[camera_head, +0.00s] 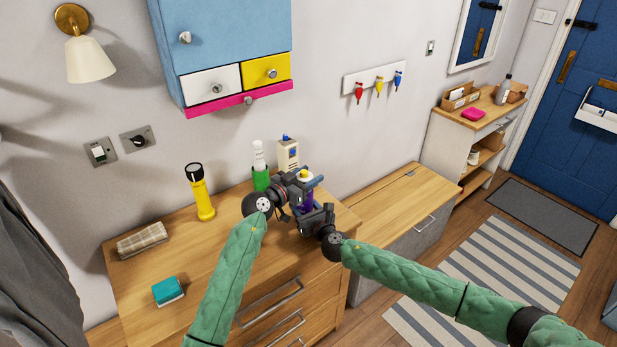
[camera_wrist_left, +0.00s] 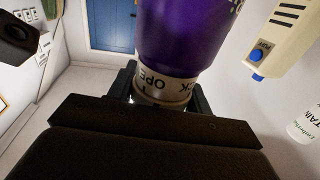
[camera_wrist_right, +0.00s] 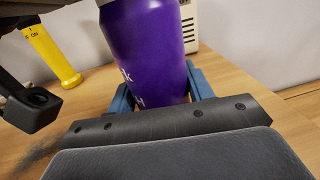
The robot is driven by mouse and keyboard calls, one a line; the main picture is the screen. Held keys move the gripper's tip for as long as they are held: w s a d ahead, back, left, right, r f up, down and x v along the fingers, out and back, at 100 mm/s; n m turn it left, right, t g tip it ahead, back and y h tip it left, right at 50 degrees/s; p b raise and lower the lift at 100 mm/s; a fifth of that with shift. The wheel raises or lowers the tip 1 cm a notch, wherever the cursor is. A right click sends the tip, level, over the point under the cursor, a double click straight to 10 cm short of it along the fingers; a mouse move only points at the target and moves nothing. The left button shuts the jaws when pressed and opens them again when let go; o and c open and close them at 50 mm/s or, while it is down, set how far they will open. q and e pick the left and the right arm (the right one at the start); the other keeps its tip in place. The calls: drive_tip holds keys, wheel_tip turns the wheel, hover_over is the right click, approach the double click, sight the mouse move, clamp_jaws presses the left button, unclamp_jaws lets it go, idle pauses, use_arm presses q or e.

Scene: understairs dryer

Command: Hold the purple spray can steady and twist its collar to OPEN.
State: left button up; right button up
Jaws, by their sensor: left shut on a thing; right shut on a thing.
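The purple spray can (camera_head: 307,197) stands upright on the wooden drawer top, largely hidden by my grippers in the head view. My left gripper (camera_head: 306,180) is shut around its pale collar (camera_wrist_left: 163,90), near the can's top. In the left wrist view the collar shows upside-down lettering, "OPE" and part of another word ending in "CK"; the alignment mark cannot be read clearly. My right gripper (camera_head: 312,208) is shut on the purple body lower down. In the right wrist view the blue-grey fingers are on either side of the can body (camera_wrist_right: 150,55).
A cream device (camera_head: 288,153) with a blue button and a green-and-white bottle (camera_head: 260,170) stand close behind. A wall cabinet (camera_head: 225,45) hangs above.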

use_arm(q)
drive_tip(key=shift+n+t+y, duration=0.7)
drive_tip(key=shift+t+y, duration=0.1)
drive_tip(key=shift+y, duration=0.2)
drive_tip(key=o, duration=1)
drive_tip(key=shift+a, duration=0.1)
drive_tip(key=v, duration=1.1)
drive_tip(key=shift+s+a+f, duration=0.1)
drive_tip(key=shift+s+a, duration=0.2)
